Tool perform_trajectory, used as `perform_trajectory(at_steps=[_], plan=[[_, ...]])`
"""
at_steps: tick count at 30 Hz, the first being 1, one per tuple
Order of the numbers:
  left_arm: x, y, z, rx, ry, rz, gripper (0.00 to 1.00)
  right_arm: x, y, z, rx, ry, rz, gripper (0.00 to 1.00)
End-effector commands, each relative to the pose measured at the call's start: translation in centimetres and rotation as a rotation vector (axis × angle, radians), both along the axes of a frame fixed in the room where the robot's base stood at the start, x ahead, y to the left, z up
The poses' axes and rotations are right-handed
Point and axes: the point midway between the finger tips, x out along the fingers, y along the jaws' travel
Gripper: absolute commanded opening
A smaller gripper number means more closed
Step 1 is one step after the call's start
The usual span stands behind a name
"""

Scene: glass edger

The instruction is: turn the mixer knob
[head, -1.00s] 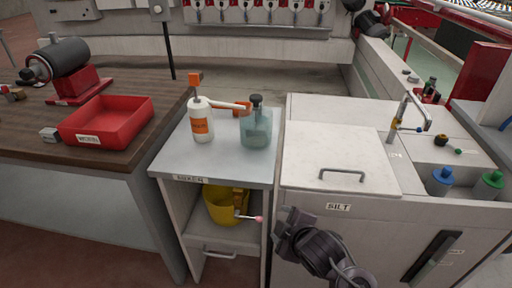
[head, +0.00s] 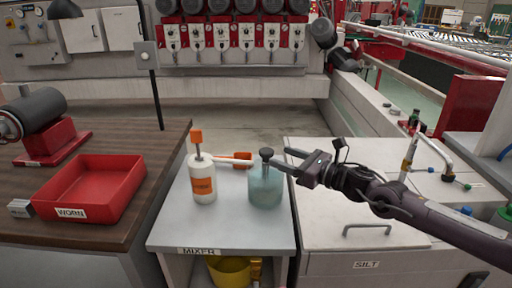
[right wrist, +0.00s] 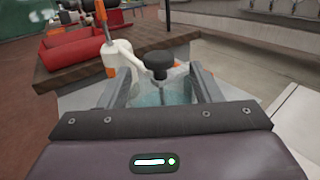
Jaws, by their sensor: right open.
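The mixer cabinet (head: 170,236), labelled MIXER, stands in the middle of the head view. On its top sits a clear bluish jar (head: 266,188) with a black knob (head: 267,153) on a stem. The knob also shows in the right wrist view (right wrist: 159,64), between and beyond my fingers. My right gripper (head: 284,159) is open and comes in from the right, its fingertips at the knob's height, close to the jar. Whether the fingers touch anything I cannot tell. My left gripper is not in view.
A white bottle (head: 202,180) with an orange label and a long spout stands left of the jar. A red tray (head: 92,190) lies on the wooden bench. The SILT box (head: 350,190) with a handle is at right, under my right arm. A yellow bucket (head: 229,272) is below.

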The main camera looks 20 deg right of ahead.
Motion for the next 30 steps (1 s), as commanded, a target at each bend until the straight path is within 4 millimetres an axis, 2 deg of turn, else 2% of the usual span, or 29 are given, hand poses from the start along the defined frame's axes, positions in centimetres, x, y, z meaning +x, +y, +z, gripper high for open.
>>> perform_trajectory(at_steps=[4,8,11,15,19,23,30], plan=[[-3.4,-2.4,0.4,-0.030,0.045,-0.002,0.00,1.9,1.8,0.4,0.005,-0.001,0.003,0.58],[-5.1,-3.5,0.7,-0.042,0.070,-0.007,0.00,3.4,3.2,0.3,0.004,0.001,0.004,0.58],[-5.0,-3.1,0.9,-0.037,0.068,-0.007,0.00,4.4,3.8,0.2,0.005,0.000,0.001,0.58],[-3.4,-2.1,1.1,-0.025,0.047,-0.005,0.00,5.0,4.3,0.1,0.003,0.003,0.001,0.58],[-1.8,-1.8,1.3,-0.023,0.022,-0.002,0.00,5.2,4.4,0.0,0.003,0.003,0.001,0.58],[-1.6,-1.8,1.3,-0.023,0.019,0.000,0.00,5.2,4.4,0.0,0.004,0.003,0.001,0.58],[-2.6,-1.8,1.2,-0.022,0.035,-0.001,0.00,5.1,4.4,0.0,0.004,0.003,0.001,0.29]])
